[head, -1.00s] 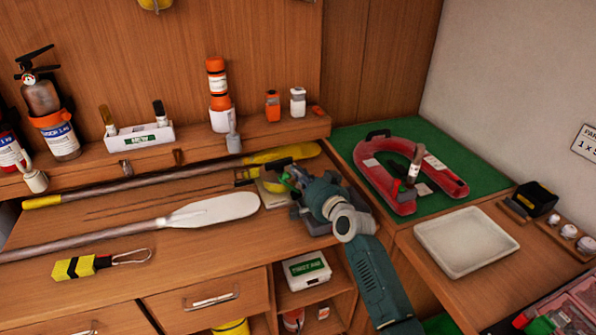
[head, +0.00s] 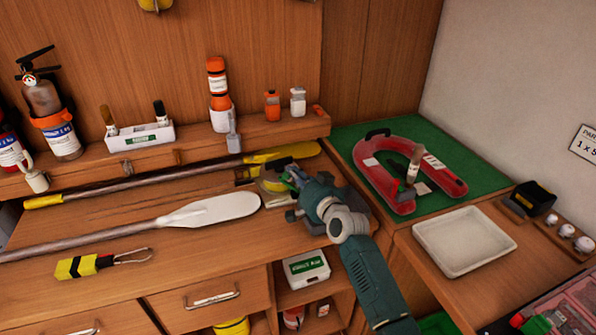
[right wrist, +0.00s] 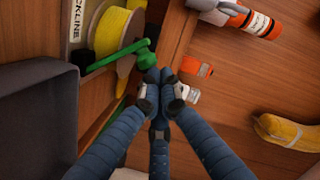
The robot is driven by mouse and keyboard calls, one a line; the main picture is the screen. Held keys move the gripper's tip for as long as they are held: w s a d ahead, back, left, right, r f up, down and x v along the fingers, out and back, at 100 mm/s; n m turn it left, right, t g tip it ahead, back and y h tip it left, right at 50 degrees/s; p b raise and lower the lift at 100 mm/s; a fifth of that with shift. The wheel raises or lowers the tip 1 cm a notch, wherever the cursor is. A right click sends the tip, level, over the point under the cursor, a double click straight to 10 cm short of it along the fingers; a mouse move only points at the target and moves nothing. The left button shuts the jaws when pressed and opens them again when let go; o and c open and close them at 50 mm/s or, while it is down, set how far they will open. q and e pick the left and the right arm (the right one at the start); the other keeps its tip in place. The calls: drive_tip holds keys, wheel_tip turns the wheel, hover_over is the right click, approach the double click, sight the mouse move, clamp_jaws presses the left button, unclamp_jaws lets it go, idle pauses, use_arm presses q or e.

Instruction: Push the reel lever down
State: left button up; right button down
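The reel of yellow line (right wrist: 112,45) stands on a grey-sided stand at the left of the right wrist view; its yellow also shows in the head view (head: 272,181). The green reel lever (right wrist: 122,51) crosses the reel's face, with a rounded green knob at its right end. My right gripper (right wrist: 161,75) has its blue fingers drawn together, tips right beside the knob; I cannot tell if they touch it. In the head view the right gripper (head: 297,180) is at the reel and partly hides it. My left gripper is not in view.
A white paddle (head: 210,210) and a yellow-tipped pole (head: 280,154) lie left of and behind the reel. A red horseshoe float (head: 446,180) on a green mat and an empty white tray (head: 440,262) are to the right. Bottles (head: 272,106) stand on the ledge behind.

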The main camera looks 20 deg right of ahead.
drive_tip(key=shift+a, duration=0.15)
drive_tip(key=a+f+n+p, duration=0.1)
drive_tip(key=n, duration=0.1)
drive_tip(key=a+f+n+h+p, duration=0.1)
drive_tip(key=a+n, duration=0.1)
drive_tip(key=a+f+n+p, duration=0.1)
drive_tip(key=a+n, duration=0.1)
drive_tip(key=shift+s+a+h, duration=0.1)
drive_tip(key=shift+h, duration=0.3)
drive_tip(key=shift+a, duration=0.15)
drive_tip(key=s+r+p, duration=0.1)
drive_tip(key=s+r, duration=0.4)
drive_tip(key=s, duration=0.5)
drive_tip(key=shift+d+r+p, duration=0.2)
drive_tip(key=shift+r+p, duration=0.1)
drive_tip(key=shift+r, duration=0.05)
